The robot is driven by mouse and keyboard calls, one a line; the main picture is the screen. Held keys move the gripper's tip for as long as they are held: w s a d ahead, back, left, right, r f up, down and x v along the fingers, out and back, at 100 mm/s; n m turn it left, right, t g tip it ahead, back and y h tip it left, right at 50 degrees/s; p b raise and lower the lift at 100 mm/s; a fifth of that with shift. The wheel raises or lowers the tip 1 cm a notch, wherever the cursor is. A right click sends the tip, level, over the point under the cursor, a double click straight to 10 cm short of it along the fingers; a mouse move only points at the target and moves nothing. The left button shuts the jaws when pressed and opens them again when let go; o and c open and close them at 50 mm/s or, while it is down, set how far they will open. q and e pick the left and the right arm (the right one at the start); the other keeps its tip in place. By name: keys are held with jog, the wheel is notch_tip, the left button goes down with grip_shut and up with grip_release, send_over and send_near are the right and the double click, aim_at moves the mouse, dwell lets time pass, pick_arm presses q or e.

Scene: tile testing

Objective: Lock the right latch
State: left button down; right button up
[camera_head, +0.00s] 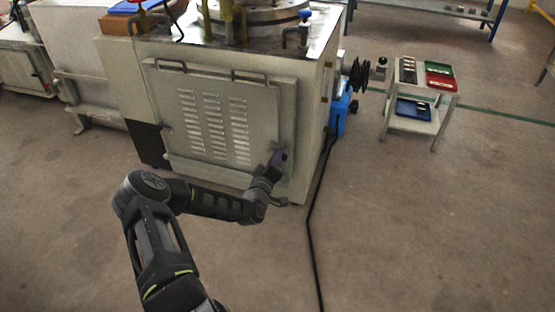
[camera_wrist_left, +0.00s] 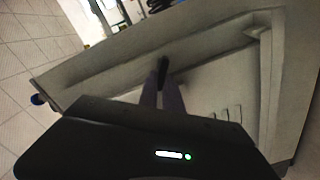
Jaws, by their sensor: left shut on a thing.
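The machine's grey louvred door (camera_head: 215,115) stands in its frame at the middle of the head view. My left gripper (camera_head: 278,155) is at the door's lower right edge, shut on a small dark latch. In the left wrist view, my left gripper's fingers (camera_wrist_left: 163,92) close around the dark latch (camera_wrist_left: 162,66), and the pale door panel (camera_wrist_left: 205,85) lies just beyond. In the head view the gripper and wrist mostly hide this latch. My right gripper is not in either view.
A small cart (camera_head: 420,95) with red, green and blue trays stands to the right. A blue box (camera_head: 340,110) sits beside the machine. A black cable (camera_head: 312,220) runs over the floor. The floor right of my arm is otherwise open.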

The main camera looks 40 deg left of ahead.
pick_arm(q)
jog(key=shift+a+f+n+b, duration=0.15)
jog(key=shift+n+b, duration=0.3)
jog(key=shift+n, duration=0.75)
jog(key=shift+d+f+n+b, duration=0.15)
jog(key=shift+n+b, duration=0.25)
jog(key=shift+n, duration=0.8)
jog(key=shift+a+f+n+b, duration=0.2)
jog(key=shift+n+b, duration=0.25)
jog(key=shift+n, duration=0.75)
jog(key=c, duration=1.5)
grip_release()
jog(key=shift+s+d, duration=0.1)
jog(key=shift+s, duration=0.05)
